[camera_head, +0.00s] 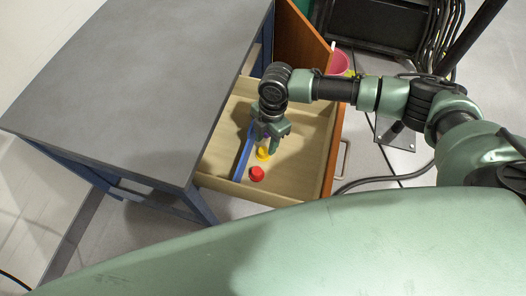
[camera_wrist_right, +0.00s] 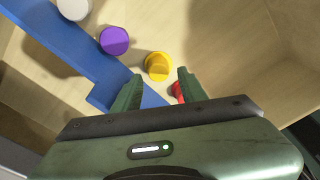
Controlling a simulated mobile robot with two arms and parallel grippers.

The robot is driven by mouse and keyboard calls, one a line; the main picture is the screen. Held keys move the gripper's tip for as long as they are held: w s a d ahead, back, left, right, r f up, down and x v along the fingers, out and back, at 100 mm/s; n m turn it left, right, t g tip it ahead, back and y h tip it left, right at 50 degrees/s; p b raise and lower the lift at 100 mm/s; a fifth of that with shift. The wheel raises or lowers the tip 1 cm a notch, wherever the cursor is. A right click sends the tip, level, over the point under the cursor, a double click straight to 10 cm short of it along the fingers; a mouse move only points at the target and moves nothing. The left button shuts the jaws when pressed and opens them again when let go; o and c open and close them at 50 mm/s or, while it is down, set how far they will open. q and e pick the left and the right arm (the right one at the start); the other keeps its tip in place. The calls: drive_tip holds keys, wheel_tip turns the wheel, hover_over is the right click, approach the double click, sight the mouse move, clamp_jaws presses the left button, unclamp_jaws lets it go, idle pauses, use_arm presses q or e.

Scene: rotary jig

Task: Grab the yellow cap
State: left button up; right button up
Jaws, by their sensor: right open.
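The yellow cap (camera_head: 263,154) lies in an open wooden drawer, just in front of my right gripper in the head view. In the right wrist view the yellow cap (camera_wrist_right: 158,66) sits just beyond the fingertips, roughly between their lines. My right gripper (camera_head: 264,146) points down into the drawer. In the right wrist view its two green fingers (camera_wrist_right: 158,78) stand apart with nothing held between them. I cannot tell its exact height above the cap. My left gripper is not in either view.
A red cap (camera_head: 257,173) lies close to the yellow one, near the right finger. A blue divider (camera_head: 242,158) runs along the drawer (camera_head: 300,178). A purple cap (camera_wrist_right: 114,41) and a white cap (camera_wrist_right: 74,8) lie nearby. A grey-topped table (camera_head: 140,80) stands left.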

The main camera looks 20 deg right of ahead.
sight(264, 150)
drive_tip(key=f, duration=0.4)
drive_tip(key=shift+a+f, duration=0.15)
drive_tip(key=shift+a, duration=0.2)
clamp_jaws()
